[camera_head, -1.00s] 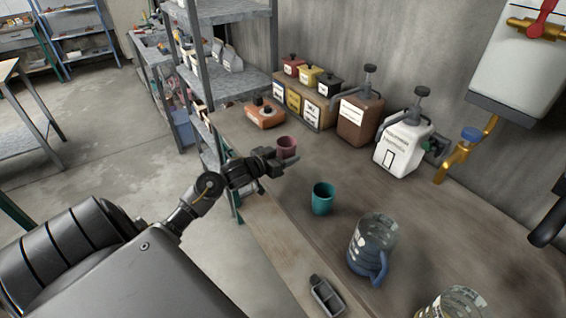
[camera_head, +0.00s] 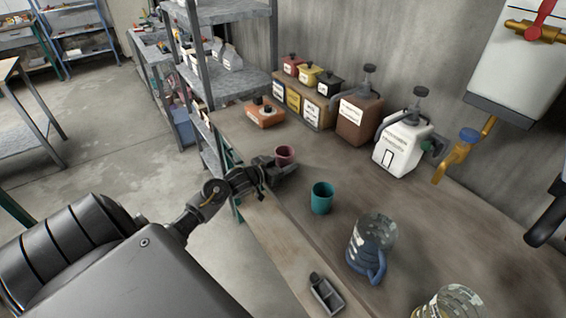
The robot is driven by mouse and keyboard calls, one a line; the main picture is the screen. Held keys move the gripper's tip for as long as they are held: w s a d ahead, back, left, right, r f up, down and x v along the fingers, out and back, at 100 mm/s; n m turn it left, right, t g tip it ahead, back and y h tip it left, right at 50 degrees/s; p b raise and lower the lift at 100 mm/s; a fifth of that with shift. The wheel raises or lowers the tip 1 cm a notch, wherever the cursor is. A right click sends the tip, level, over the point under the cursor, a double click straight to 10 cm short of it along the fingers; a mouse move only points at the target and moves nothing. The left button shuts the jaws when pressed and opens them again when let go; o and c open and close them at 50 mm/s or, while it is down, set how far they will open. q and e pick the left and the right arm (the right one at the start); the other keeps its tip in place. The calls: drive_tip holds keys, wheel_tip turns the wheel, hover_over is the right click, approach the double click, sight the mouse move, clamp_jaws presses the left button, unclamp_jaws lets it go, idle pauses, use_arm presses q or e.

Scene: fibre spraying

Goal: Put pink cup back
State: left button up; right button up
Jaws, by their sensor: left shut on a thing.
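The pink cup (camera_head: 286,152) stands upright at the near left edge of the long table (camera_head: 330,165), with its rim and upper side in view. My left gripper (camera_head: 285,169) comes in from the left, low in front of the cup, and is shut on it. The gripper hides the lower part of the cup, so I cannot tell whether its base touches the table. My right gripper is not in view.
A teal cup (camera_head: 321,198) stands just right of my left gripper. A blue jug (camera_head: 368,250), a patterned vessel (camera_head: 448,303) and a small grey tray (camera_head: 326,295) are nearer. Labelled containers (camera_head: 358,118) line the wall. An orange box (camera_head: 263,115) stands at the far left.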

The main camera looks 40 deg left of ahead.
use_arm(q)
drive_tip(key=o, duration=0.9)
drive_tip(key=shift+f, duration=0.1)
drive_tip(key=shift+o, duration=0.4)
drive_tip(key=b+v, duration=0.1)
drive_tip(key=v, duration=1.1)
drive_tip(key=shift+a, duration=0.1)
